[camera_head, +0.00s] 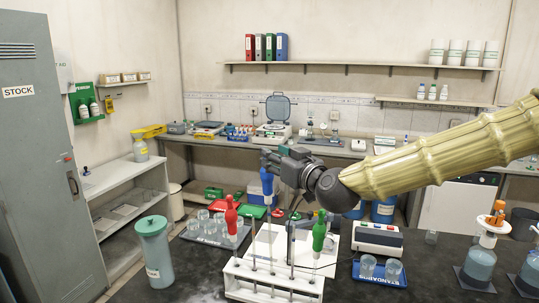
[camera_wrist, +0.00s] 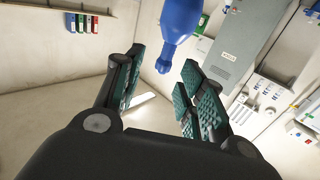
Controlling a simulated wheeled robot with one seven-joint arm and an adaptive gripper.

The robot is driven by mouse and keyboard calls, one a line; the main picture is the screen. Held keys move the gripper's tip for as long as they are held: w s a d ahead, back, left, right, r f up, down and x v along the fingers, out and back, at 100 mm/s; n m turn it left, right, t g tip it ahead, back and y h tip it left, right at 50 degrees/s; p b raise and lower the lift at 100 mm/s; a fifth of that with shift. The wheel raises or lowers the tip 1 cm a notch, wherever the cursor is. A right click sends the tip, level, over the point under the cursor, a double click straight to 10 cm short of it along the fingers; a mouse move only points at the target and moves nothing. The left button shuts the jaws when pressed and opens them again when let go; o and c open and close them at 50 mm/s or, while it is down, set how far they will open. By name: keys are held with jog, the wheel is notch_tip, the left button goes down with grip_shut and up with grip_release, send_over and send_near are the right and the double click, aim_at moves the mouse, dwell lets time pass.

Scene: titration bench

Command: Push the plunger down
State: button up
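A rack (camera_head: 272,281) on the dark bench holds a red pipette (camera_head: 231,217), a blue pipette (camera_head: 267,182) and a green pipette (camera_head: 319,234) upright. My gripper (camera_head: 270,158) is at the top of the blue pipette, reaching in from the right. In the wrist view my gripper (camera_wrist: 163,62) is open, its green padded fingers apart. The blue pipette (camera_wrist: 183,22) shows there with its narrow knob end, likely the plunger, between the fingertips. I see gaps on both sides of the knob. Contact with the finger pads cannot be seen.
A tray of beakers (camera_head: 213,232) stands behind the rack, and a blue tray (camera_head: 381,273) with two beakers stands right of it. A teal container (camera_head: 154,251) is at the left, orange-topped bottles (camera_head: 481,258) at the right. A white device (camera_head: 377,236) sits behind.

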jog(key=v, duration=0.8)
